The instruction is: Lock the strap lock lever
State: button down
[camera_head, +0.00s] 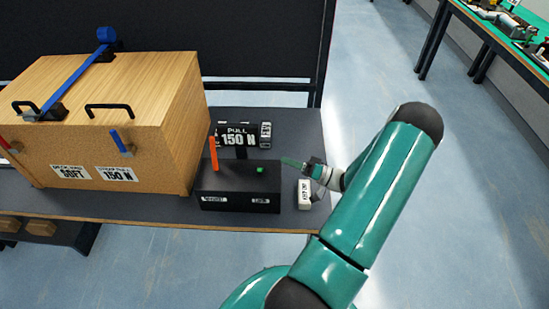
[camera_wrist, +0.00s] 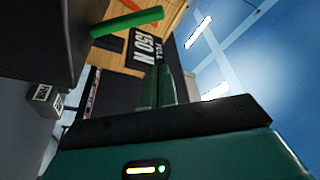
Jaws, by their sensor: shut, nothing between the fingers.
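A black control box (camera_head: 225,187) stands on the dark bench. An orange lever (camera_head: 213,155) rises at its left side. A small green lever (camera_head: 260,169) sits on its right part, above a label that seems to read "LOCK". In the wrist view a green bar (camera_wrist: 127,20), apparently this lever, sticks out from a dark body at upper left. My gripper (camera_head: 293,163) is to the right of the green lever, apart from it, pointing left. In the wrist view my gripper (camera_wrist: 158,80) has its green fingers together and empty, below and right of the bar.
A wooden crate (camera_head: 160,155) with a blue strap (camera_head: 78,70) stands on the bench at left. A "PULL 150 N" sign (camera_head: 237,138) is behind the control box. A small white block (camera_head: 304,195) lies beside its right side. The bench (camera_head: 130,207) ends just right of my gripper.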

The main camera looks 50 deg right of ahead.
jog(key=v, duration=0.2)
jog(key=shift+s+d, duration=0.15)
jog(key=shift+s, duration=0.2)
jog(key=w+a+r+n+g+y, duration=0.1)
jog(key=w+a+r+n+g, duration=0.1)
jog(key=a+r+g, duration=0.45)
jog(key=w+a+r+n+g, duration=0.2)
jog(key=a+g, duration=0.2)
jog(key=a, duration=0.5)
jog(key=w+a+r+n+g+y, duration=0.1)
jog(key=w+a+r+g, duration=0.1)
jog(key=a+r+g, duration=0.4)
jog(key=s+a+r+t+h, duration=0.1)
jog(key=s+a+r+h, duration=0.3)
jog(key=a+r, duration=0.3)
jog(key=s+a+r+t+h, duration=0.2)
jog(key=s+a+r+h, duration=0.2)
jog(key=a+r+h, duration=0.2)
jog(key=a, duration=0.2)
jog(key=shift+a+r+n, duration=0.3)
jog(key=shift+r, duration=0.05)
jog(key=shift+t, duration=0.25)
